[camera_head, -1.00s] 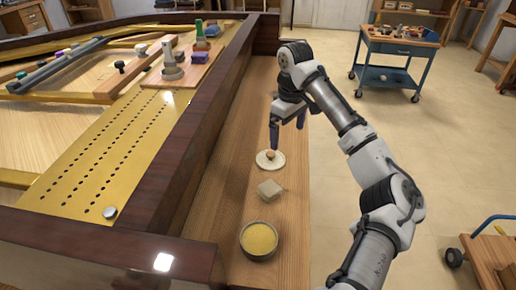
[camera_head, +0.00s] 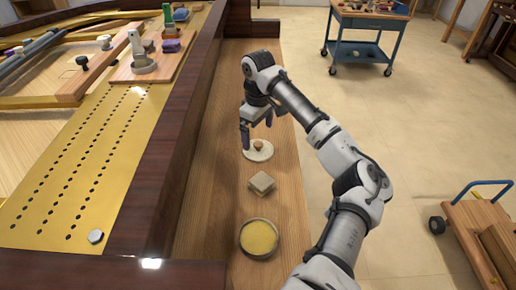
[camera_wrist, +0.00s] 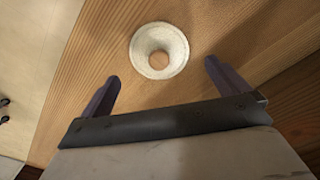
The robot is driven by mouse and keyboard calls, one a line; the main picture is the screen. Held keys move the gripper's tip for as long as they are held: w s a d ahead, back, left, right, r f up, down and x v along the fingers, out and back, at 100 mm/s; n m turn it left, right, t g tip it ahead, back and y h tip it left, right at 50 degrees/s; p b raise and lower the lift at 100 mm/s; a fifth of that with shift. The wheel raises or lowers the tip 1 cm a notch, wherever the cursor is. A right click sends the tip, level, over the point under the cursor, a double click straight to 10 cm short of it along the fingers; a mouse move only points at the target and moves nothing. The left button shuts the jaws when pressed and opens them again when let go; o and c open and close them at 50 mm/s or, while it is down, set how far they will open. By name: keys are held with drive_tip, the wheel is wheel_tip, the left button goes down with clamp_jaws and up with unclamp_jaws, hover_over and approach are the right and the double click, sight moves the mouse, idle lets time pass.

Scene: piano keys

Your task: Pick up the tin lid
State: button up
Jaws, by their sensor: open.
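The tin lid (camera_head: 258,151) is a pale round disc with a brown wooden knob. It lies flat on the wooden shelf, behind a small pale block and an open round tin. My gripper (camera_head: 258,137) is open and empty, pointing down just above and behind the lid. In the wrist view my gripper (camera_wrist: 162,76) has its two dark fingers spread apart, with the lid beyond the gap between them.
The pale block (camera_head: 261,184) and the round tin (camera_head: 259,238) with yellow contents stand in front of the lid. A dark wooden rim (camera_head: 175,140) rises along the left of the shelf. A blue cart (camera_head: 370,42) and a trolley (camera_head: 480,225) stand on the floor to the right.

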sight(256, 142)
drive_tip(key=shift+w+a+f+p, duration=0.15)
drive_tip(key=shift+f+p, duration=0.05)
drive_tip(key=shift+f, duration=1.3)
drive_tip(key=shift+w+a+f+p, duration=0.15)
drive_tip(key=shift+f, duration=1.35)
drive_tip(key=c, duration=0.7)
drive_tip(key=shift+r, duration=0.15)
